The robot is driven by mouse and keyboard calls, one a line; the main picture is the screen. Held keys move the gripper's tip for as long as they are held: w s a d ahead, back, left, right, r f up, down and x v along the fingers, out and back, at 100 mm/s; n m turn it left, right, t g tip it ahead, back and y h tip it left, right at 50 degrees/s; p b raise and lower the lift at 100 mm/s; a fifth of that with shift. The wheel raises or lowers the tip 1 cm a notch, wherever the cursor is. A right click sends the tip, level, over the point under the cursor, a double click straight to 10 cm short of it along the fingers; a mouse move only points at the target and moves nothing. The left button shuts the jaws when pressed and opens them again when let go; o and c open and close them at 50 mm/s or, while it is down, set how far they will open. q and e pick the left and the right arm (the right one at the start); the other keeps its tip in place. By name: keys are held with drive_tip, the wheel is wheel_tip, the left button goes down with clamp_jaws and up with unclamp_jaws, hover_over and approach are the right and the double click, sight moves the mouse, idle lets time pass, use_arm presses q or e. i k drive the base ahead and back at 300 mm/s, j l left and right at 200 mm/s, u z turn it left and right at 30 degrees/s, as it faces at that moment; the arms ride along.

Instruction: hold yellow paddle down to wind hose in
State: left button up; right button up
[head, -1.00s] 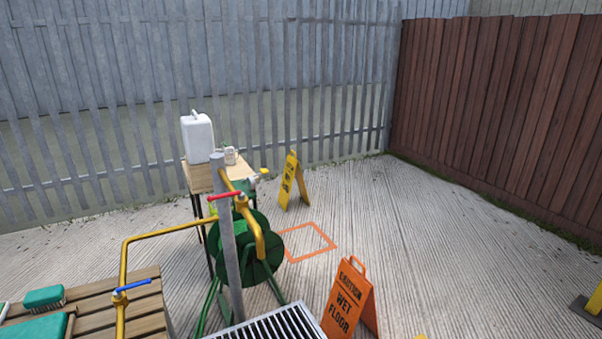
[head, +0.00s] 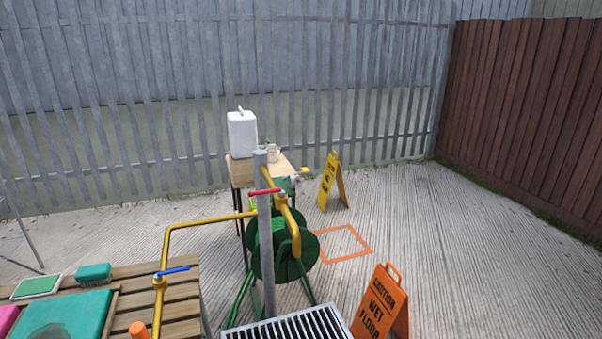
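A green hose reel (head: 311,248) stands on green legs behind a grey post (head: 265,240), which hides part of it. A small yellow piece (head: 304,170) shows just above and right of the reel, at the table's right edge. It is too small to tell whether it is the yellow paddle. Neither of my grippers is in view.
Yellow pipework (head: 205,222) with a red handle (head: 263,191) and a blue handle (head: 173,270) surrounds the post. A floor grate (head: 300,326), an orange wet floor sign (head: 380,305) and a slatted bench (head: 180,305) are near. Ground on the right is clear.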

sight(304, 169)
drive_tip(key=z, duration=0.3)
drive_tip(key=i+l+z, duration=0.15)
drive_tip(key=l, duration=0.25)
drive_tip(key=i+l+z, duration=0.2)
drive_tip(key=l, duration=0.2)
drive_tip(key=l+z, duration=0.15)
drive_tip(key=l, duration=0.25)
drive_tip(key=i+l+z, duration=0.65)
drive_tip(key=i+l, duration=0.15)
drive_tip(key=i, duration=0.25)
drive_tip(key=i+l, duration=0.15)
drive_tip(key=i, duration=0.3)
drive_tip(key=i+l, duration=0.15)
drive_tip(key=i, duration=0.25)
drive_tip(key=i+u, duration=0.3)
drive_tip(key=i, duration=0.35)
drive_tip(key=i+u, duration=0.35)
drive_tip(key=i, duration=0.3)
drive_tip(key=i+u, duration=0.4)
drive_tip(key=i, duration=0.15)
drive_tip(key=i+l+u, duration=0.15)
drive_tip(key=i+u, duration=0.2)
drive_tip(key=i, duration=0.2)
